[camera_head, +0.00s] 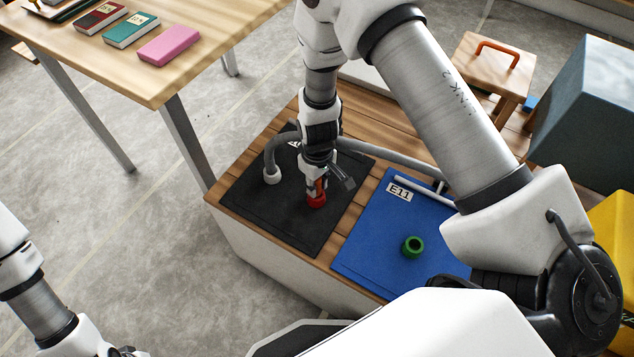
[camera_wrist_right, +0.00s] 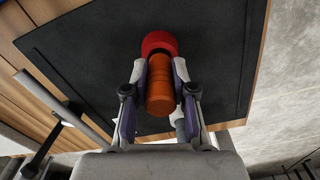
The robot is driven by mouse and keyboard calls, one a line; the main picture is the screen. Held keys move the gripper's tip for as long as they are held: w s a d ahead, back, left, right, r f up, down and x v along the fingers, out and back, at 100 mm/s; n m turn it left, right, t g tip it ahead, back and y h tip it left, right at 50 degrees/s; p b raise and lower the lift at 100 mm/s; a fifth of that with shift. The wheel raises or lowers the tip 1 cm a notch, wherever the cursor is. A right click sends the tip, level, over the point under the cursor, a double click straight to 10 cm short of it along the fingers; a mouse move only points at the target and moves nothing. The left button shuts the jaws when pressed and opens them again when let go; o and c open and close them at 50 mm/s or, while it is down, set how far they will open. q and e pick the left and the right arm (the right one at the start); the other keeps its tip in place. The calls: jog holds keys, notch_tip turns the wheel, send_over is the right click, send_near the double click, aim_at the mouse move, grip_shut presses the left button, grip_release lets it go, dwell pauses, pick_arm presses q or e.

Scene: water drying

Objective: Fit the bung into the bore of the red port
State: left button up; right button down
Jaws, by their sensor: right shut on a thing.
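The red port (camera_head: 316,201) stands on the black mat (camera_head: 262,222). It also shows at the top middle of the right wrist view (camera_wrist_right: 158,41). My right gripper (camera_head: 318,188) is shut on the orange bung (camera_wrist_right: 160,92), with a finger on each side of it. The bung's far end is at the red port and overlaps it in the right wrist view. The port's bore is hidden, so I cannot tell whether the bung's end is inside. My left gripper (camera_head: 126,351) is at the bottom left of the head view, cut off by the edge, away from the mats.
A green ring-shaped port (camera_head: 412,246) stands on the blue mat (camera_head: 375,258) labelled E11. A grey hose with a white end (camera_head: 271,176) lies beside the red port. A small stool (camera_head: 490,62) and a grey box (camera_head: 588,105) stand at the right.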

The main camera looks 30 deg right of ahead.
jog(key=shift+f+b, duration=0.75)
jog(key=shift+f, duration=0.35)
jog(key=c, duration=0.9)
grip_release()
jog(key=shift+r, duration=0.15)
notch_tip(320, 180, up, 12)
jog(key=shift+f, duration=0.1)
